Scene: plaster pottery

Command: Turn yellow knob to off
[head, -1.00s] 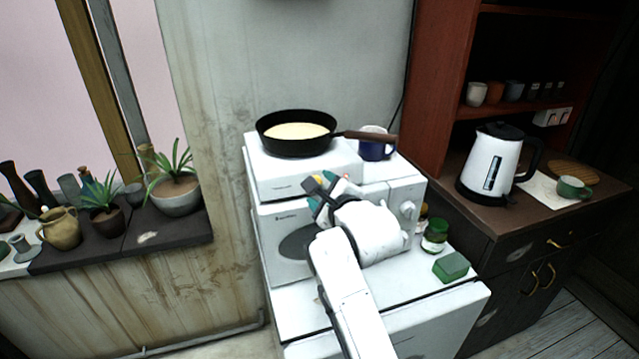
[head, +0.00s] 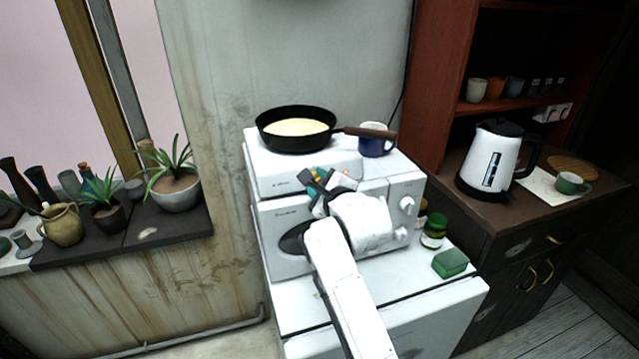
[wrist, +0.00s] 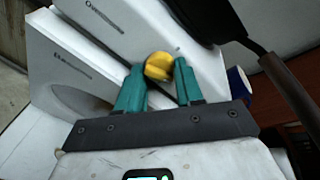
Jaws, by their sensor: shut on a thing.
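The yellow knob (wrist: 158,66) is on the front of the white hotplate (wrist: 112,25). In the wrist view my gripper (wrist: 160,80) has its two teal fingers on either side of the knob, shut on it. In the head view my gripper (head: 315,180) is at the front face of the hotplate (head: 275,184), and the knob is mostly hidden there. A small orange light shows near the fingers. A black frying pan (head: 297,146) with pale batter sits on the hotplate.
A white microwave (head: 280,224) stands below the hotplate. A blue and white mug (head: 374,146) is beneath the pan's handle. A green-lidded jar (head: 434,231) and a green sponge (head: 450,263) lie at right. A kettle (head: 492,160) stands on the cabinet; potted plants are at left.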

